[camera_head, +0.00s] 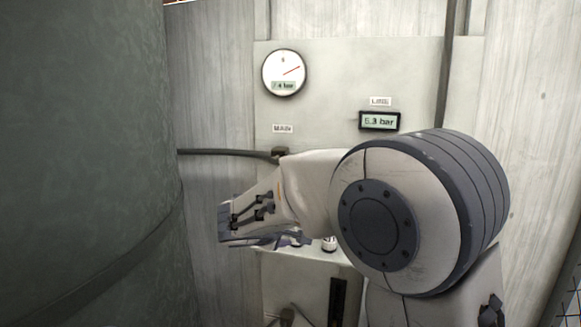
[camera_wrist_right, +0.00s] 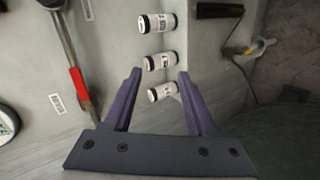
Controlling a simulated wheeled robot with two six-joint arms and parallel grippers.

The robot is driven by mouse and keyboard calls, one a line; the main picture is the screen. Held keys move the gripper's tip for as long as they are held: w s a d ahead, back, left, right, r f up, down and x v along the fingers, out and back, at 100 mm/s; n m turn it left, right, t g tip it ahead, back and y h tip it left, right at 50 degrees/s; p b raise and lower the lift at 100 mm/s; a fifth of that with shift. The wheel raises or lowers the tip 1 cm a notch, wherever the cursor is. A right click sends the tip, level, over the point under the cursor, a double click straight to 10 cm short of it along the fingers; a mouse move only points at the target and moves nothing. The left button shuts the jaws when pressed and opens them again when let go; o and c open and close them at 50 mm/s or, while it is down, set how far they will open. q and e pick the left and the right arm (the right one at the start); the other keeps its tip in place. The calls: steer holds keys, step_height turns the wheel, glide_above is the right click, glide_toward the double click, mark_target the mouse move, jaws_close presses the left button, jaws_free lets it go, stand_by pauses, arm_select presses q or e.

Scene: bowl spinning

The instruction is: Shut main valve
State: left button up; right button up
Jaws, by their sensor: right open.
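A lever with a red sleeve (camera_wrist_right: 78,82) lies along a grey pipe beside a label (camera_wrist_right: 57,103) that appears to read MAIN, at the left of the right wrist view. In the head view the matching label (camera_head: 283,128) sits above a dark pipe (camera_head: 225,152); my right arm hides much of the fitting at the pipe's end, and the red sleeve is not visible there. My right gripper (camera_wrist_right: 160,80) is open and empty, to the right of the lever in the wrist view and apart from it. It also shows in the head view (camera_head: 285,240), low before the panel. My left gripper is not in view.
A round gauge (camera_head: 284,73) and a display (camera_head: 380,121) reading 6.3 bar are on the panel. Several white canisters (camera_wrist_right: 164,91) with black caps stand beyond my fingertips. A black bar handle (camera_wrist_right: 220,10) is nearby. A large dark tank (camera_head: 80,160) fills the left side.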

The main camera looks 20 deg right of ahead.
steer(key=w+d+r+n+t+h+p, duration=0.1)
steer(key=w+d+r, duration=0.4)
steer(key=w, duration=0.6)
steer(key=w+d+r+n+t+h+p, duration=0.1)
steer(key=w+d+r+t+p, duration=0.3)
steer(key=w, duration=0.7)
steer(key=shift+w+d+r+n+t+p, duration=0.3)
steer(key=shift+d+r+t+p, duration=0.15)
steer(key=shift+d, duration=0.55)
jaws_close()
